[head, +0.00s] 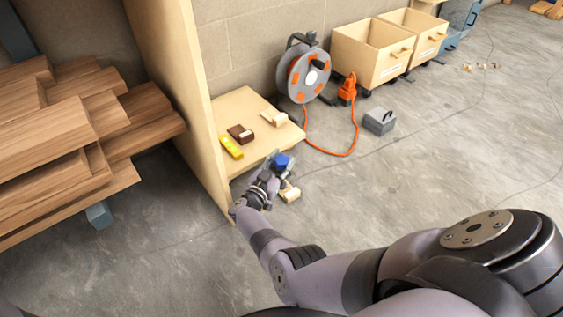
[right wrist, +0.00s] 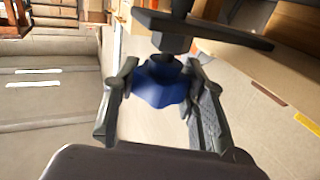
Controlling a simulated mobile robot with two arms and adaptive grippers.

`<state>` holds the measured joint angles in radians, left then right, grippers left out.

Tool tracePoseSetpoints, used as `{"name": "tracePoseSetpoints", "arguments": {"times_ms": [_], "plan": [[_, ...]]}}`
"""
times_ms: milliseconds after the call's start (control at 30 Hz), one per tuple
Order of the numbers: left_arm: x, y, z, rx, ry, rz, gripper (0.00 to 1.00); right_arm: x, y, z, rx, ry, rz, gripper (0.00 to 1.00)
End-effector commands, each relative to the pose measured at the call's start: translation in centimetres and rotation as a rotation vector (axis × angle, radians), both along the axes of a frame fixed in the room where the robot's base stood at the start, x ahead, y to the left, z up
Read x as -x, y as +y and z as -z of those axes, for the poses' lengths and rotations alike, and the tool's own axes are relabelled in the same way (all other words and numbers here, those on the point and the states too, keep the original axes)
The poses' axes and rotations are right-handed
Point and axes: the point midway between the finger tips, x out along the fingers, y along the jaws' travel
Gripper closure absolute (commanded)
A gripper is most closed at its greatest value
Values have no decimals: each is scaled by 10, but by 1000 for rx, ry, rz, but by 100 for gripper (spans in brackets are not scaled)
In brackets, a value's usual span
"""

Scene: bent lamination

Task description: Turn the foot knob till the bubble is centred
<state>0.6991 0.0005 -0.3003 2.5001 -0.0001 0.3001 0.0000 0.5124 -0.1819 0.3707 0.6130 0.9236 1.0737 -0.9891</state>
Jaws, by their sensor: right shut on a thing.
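The blue foot knob (head: 281,161) shows in the head view at the front edge of a low pale wooden board (head: 256,106). My right gripper (head: 274,173) reaches it from the front. In the right wrist view the knob (right wrist: 160,86) sits between the two fingers of the gripper (right wrist: 160,75), which is shut on it. A dark stem and plate show just above the knob there. A yellow spirit level (head: 231,147) lies on the board; it also shows in the right wrist view (right wrist: 308,123). Its bubble is too small to read. My left gripper is out of view.
A dark brown block (head: 240,134) and a small pale wooden piece (head: 273,119) lie on the board. A pale block (head: 290,193) is near my gripper. Stacked planks (head: 60,130) stand left; a cable reel (head: 303,72) with orange cable is behind. The floor to the right is mostly clear.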

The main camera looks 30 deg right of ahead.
Motion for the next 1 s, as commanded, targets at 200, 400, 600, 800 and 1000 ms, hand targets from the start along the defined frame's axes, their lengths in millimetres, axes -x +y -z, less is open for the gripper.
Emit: {"name": "tracePoseSetpoints", "arguments": {"times_ms": [200,400,600,800,1000], "plan": [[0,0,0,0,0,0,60,0,-1,-1,1,-2,1,53],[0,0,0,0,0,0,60,0,-1,0,1,0,0,40],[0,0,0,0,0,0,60,0,0,0,0,0,-1,40],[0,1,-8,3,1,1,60,1,-1,-2,5,0,-33,40],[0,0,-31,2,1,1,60,2,-3,-6,15,2,-188,40]]}}
